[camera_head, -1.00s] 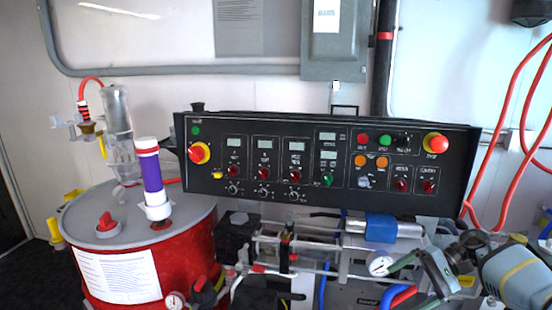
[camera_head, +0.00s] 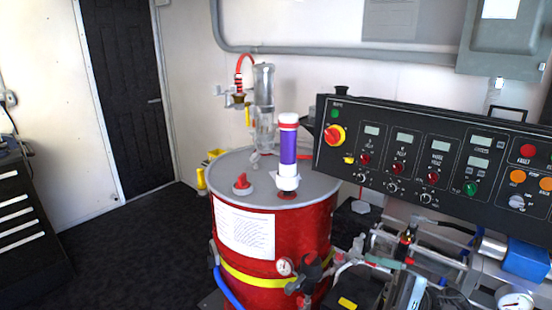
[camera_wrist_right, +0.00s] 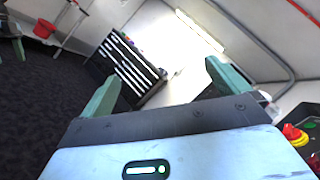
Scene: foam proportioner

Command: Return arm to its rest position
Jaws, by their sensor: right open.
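My right gripper (camera_wrist_right: 163,85) shows in the right wrist view with its two teal fingers wide apart and nothing between them. Beyond the fingers are a wall and a dark drawer cabinet. In the head view, part of the right gripper (camera_head: 398,277) shows at the bottom edge, in front of the piping below the control panel (camera_head: 400,150). The rest of the right arm is out of that view. My left gripper is not in view.
A red drum (camera_head: 310,235) with a purple-and-white pump tube (camera_head: 288,150) stands left of the panel. Pipes and a gauge (camera_head: 514,300) crowd the bottom right. A drawer cabinet (camera_head: 25,225) stands far left. Dark floor (camera_head: 130,255) lies open between cabinet and drum.

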